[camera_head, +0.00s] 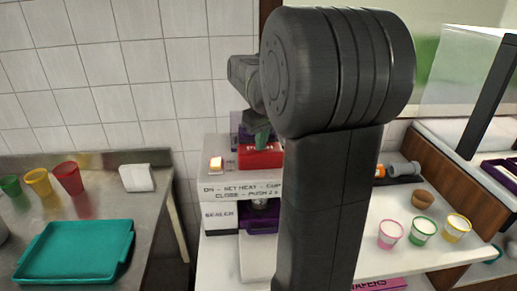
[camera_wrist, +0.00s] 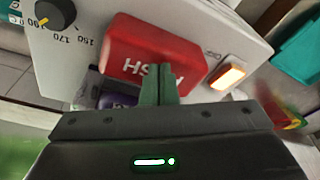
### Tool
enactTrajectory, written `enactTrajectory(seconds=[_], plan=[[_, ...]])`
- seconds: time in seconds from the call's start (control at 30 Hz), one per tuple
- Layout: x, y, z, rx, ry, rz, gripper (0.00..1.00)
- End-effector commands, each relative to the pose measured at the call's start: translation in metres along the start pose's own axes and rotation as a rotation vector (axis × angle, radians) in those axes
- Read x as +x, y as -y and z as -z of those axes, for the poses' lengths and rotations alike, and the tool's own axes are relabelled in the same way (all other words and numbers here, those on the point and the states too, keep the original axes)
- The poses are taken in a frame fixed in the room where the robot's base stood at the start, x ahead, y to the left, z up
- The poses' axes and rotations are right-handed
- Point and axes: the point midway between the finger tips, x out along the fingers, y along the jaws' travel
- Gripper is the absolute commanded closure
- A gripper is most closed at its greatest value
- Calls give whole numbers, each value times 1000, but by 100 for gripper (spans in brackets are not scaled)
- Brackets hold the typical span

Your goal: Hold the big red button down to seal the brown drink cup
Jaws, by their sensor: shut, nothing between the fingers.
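The big red button (camera_head: 268,158) sits on top of the white sealer (camera_head: 219,222). In the wrist view the red button (camera_wrist: 150,45) fills the upper middle, with white lettering partly covered by my fingers. My gripper (camera_head: 262,140) is shut and empty, pointing down at the button. In the wrist view the tips of my gripper (camera_wrist: 161,72) overlap the button's near edge; I cannot tell whether they press it. A purple holder (camera_head: 262,221) is in the sealer's opening. The drink cup there is not clearly visible, partly hidden by my arm.
An orange lit switch (camera_head: 216,164) and a dial (camera_wrist: 55,14) are on the sealer. A teal tray (camera_head: 75,253) and coloured cups (camera_head: 69,178) stand on the left metal counter. Small tubs (camera_head: 424,229) and a brown bowl (camera_head: 422,199) stand on the right.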

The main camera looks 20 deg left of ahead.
Motion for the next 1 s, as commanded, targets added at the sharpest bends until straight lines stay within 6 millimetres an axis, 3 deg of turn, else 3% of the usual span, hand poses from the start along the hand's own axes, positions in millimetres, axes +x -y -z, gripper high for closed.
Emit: enactTrajectory(seconds=[1.0], plan=[[26, 1, -7, 1, 7, 4, 100]])
